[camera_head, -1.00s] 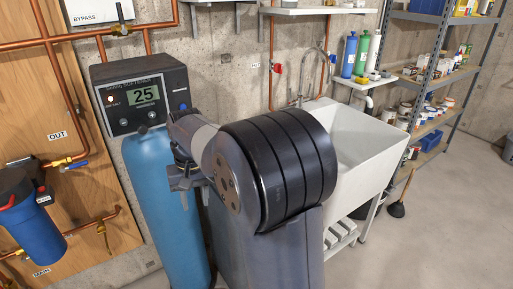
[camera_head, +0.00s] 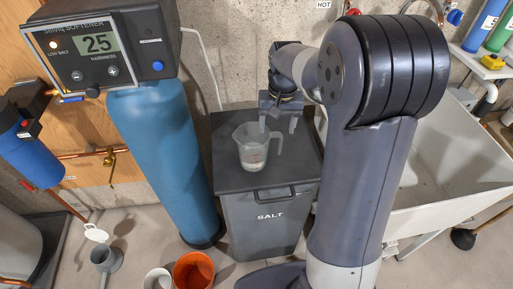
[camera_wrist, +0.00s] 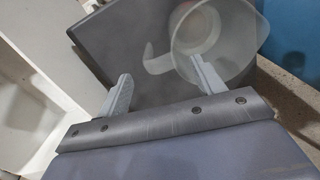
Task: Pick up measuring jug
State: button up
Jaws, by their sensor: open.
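The measuring jug (camera_head: 252,150) is clear, with markings on its side and a handle on its right. It stands upright on the dark lid of the salt bin (camera_head: 226,180). My gripper (camera_head: 278,124) is open and empty, fingers pointing down, above and just behind the handle in the head view. In the wrist view the jug (camera_wrist: 225,28) is at the top right, its handle (camera_wrist: 155,62) reaching left between the lines of my two fingers (camera_wrist: 157,85). The right fingertip overlaps the jug in the picture; I cannot tell whether they touch.
A blue softener tank (camera_head: 160,160) stands left of the bin, and a white sink (camera_head: 455,160) stands to the right. An orange bucket (camera_head: 193,271), a white container (camera_head: 158,279) and a grey can (camera_head: 106,260) are on the floor. The lid around the jug is clear.

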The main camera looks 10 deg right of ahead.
aim_at(277, 133)
notch_tip(277, 133, down, 4)
jog(key=shift+f, duration=0.15)
jog(key=shift+c, duration=0.5)
jog(key=c, duration=1.3)
